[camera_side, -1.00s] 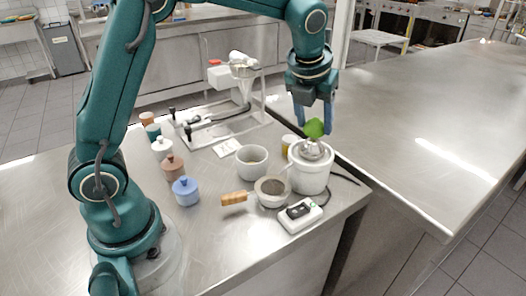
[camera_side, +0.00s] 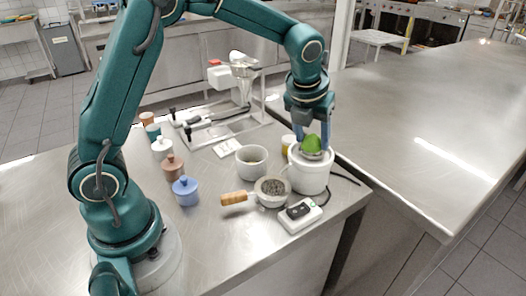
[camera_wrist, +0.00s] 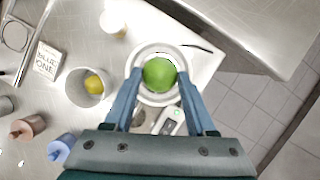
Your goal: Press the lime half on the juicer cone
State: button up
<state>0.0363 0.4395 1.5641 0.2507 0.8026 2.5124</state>
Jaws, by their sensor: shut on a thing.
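The green lime half (camera_side: 311,144) sits low over the top of the white juicer (camera_side: 308,176); it hides the cone, so I cannot see the contact itself. My gripper (camera_side: 312,138) is above the juicer, pointing down, shut on the lime half. In the wrist view the lime half (camera_wrist: 159,73) is between the two blue fingers, and the juicer's white rim (camera_wrist: 152,101) shows around it.
A strainer with a wooden handle (camera_side: 235,198) and a switch box (camera_side: 300,215) lie in front of the juicer. A white bowl (camera_side: 251,162) is to its left, with a yellow piece (camera_wrist: 93,84) inside. Several lidded jars, including a blue one (camera_side: 186,191), stand further left.

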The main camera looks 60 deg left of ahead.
jog(key=shift+f, duration=0.45)
dwell(1.3)
dwell(0.4)
jog(key=shift+r, duration=3.05)
